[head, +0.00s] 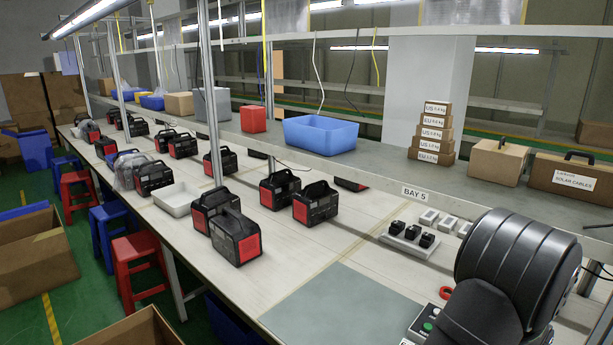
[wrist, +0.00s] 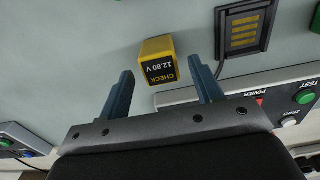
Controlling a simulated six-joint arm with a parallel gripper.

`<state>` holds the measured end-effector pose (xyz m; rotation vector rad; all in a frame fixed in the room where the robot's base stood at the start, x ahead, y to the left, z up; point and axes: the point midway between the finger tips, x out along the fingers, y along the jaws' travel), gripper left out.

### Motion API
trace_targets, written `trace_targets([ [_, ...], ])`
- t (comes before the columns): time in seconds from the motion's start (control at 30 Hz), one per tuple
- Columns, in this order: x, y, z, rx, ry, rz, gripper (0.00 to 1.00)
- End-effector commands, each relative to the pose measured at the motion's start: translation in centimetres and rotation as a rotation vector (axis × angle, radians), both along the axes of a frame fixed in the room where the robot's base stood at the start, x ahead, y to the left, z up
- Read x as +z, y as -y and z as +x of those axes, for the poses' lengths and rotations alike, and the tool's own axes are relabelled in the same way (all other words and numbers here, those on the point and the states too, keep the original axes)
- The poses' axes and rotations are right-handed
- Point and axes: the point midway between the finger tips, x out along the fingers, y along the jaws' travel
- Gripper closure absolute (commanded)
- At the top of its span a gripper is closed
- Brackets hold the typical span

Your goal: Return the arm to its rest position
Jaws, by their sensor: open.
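My gripper (wrist: 163,88) shows in the wrist view with its two blue-grey fingers apart and nothing between them. A yellow block with a black label reading "CHECK 12.80 V" (wrist: 158,62) lies just beyond the fingertips, apart from them. In the head view my black arm fills the lower right, and my gripper is not visible there.
The wrist view shows a slotted black plate (wrist: 245,30) and a test panel with a green button (wrist: 304,97). In the head view, black-and-red power stations (head: 236,238) stand along the bench. A grey mat (head: 335,305) is bare. A shelf holds a blue bin (head: 320,135).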

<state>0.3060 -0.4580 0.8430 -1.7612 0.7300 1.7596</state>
Motion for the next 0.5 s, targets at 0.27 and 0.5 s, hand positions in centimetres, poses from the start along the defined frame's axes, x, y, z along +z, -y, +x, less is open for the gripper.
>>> trace_targets([
  [0.27,-3.5,-0.1,-0.1,0.000,-0.004,0.005,0.40],
  [0.5,1.3,0.1,0.0,0.000,0.001,-0.003,0.40],
])
